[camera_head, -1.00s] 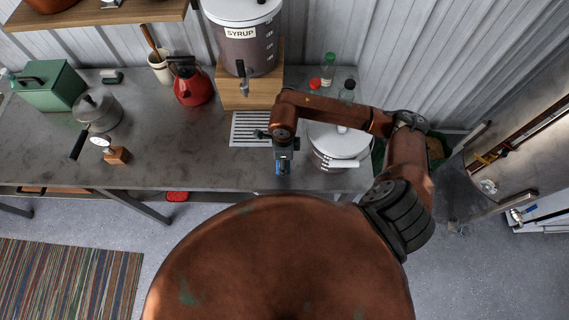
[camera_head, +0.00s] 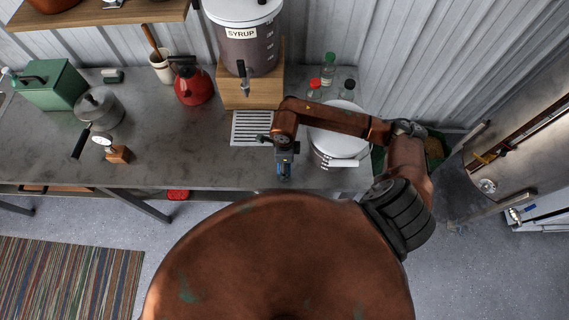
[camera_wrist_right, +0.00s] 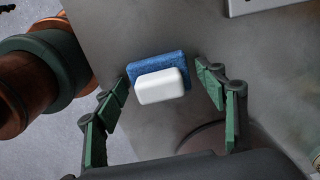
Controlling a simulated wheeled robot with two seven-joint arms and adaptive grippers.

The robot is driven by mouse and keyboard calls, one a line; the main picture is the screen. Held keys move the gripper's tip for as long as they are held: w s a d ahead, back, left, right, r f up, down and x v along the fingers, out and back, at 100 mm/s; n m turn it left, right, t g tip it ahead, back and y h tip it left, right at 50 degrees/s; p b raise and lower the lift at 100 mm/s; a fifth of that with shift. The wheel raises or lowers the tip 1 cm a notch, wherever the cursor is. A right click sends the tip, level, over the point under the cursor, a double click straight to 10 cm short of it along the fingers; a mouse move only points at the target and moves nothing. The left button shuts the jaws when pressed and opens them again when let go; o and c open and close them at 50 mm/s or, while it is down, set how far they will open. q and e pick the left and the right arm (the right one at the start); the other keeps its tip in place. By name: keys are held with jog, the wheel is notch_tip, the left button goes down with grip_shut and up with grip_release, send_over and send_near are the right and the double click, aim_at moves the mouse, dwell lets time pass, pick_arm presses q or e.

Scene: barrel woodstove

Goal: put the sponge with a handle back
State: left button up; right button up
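The sponge with a handle, a blue block with a white grip (camera_wrist_right: 160,86), lies on the grey metal worktop (camera_wrist_right: 145,30) in the right wrist view. My right gripper (camera_wrist_right: 162,92) is open, with one green-padded finger on each side of the sponge. The left finger looks close to the sponge's end; a gap shows at the right finger. I cannot tell whether either touches. In the head view my right gripper (camera_head: 284,172) is over the worktop's front edge area, with blue showing at its tip. My left gripper is not in view.
A white lidded pot (camera_head: 338,150) stands just right of my gripper, under my forearm. A slatted white rack (camera_head: 250,128) lies behind it, before the syrup dispenser (camera_head: 248,50). Bottles (camera_head: 328,72) stand behind the pot.

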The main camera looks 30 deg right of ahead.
jog(key=shift+r, duration=0.4)
notch_tip(320, 180, up, 12)
jog(key=b, duration=0.1)
jog(key=shift+f+b, duration=0.25)
jog(key=shift+b, duration=0.1)
dwell(0.4)
